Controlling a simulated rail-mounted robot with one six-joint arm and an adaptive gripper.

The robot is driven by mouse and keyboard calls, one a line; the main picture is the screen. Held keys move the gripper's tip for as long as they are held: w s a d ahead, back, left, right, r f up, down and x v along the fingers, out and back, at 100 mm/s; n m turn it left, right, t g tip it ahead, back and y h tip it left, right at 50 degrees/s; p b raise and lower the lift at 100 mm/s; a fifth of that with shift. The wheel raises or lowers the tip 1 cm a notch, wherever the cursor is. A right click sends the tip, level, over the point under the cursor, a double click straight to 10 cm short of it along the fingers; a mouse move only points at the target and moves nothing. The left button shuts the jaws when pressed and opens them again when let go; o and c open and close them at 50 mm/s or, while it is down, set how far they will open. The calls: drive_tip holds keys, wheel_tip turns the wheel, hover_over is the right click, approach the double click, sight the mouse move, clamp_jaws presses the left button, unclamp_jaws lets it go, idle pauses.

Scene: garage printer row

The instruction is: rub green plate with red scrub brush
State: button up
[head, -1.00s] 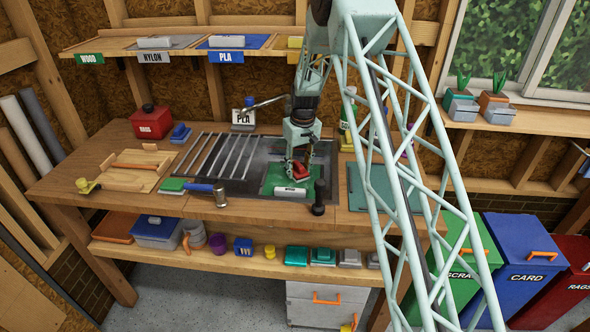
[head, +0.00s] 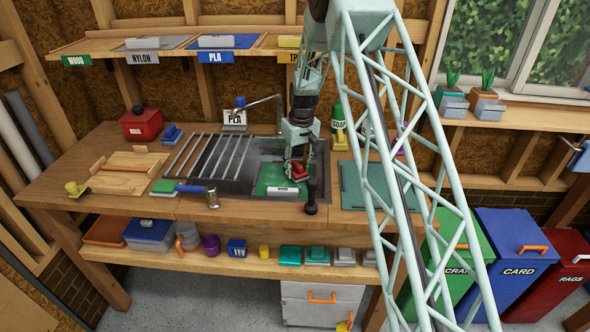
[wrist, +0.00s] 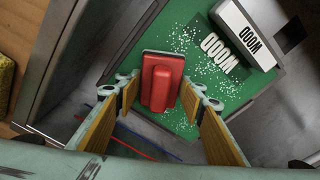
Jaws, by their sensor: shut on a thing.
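My gripper (head: 298,160) is shut on the red scrub brush (wrist: 162,83), one finger on each side of its red body in the wrist view. The green plate (head: 270,174) lies in the sink area below. In the wrist view the plate (wrist: 187,26) has white flecks scattered on it, around a printed WOOD label. A white block marked WOOD (wrist: 246,34) sits at the plate's edge. The brush is over the plate's edge part in the wrist view; I cannot tell whether it touches. The bristles are hidden under the brush.
A dark upright post (head: 311,196) stands close to the right of the plate. A drying rack (head: 215,155) is to the left, and a faucet (head: 260,103) is behind. A soap bottle (head: 338,125) stands right of my gripper.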

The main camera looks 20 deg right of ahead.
drive_tip(key=shift+s+d, duration=0.25)
drive_tip(key=shift+d, duration=0.3)
drive_tip(key=shift+s+d, duration=0.2)
drive_tip(key=shift+d, duration=0.3)
drive_tip(key=shift+d+r, duration=0.15)
drive_tip(key=shift+d, duration=0.05)
drive_tip(key=shift+a, duration=0.1)
drive_tip(key=shift+w+a, duration=0.2)
drive_tip(key=shift+a, duration=0.15)
drive_tip(key=shift+w+a+r, duration=0.1)
drive_tip(key=shift+w+a, duration=0.15)
drive_tip(key=shift+a, duration=0.35)
drive_tip(key=shift+w+a, duration=0.2)
drive_tip(key=shift+a, duration=0.4)
drive_tip(key=shift+a, duration=0.2)
drive_tip(key=shift+w+a, duration=0.35)
drive_tip(key=shift+a, duration=0.4)
drive_tip(key=shift+w+a, duration=0.3)
drive_tip(key=shift+a, duration=0.4)
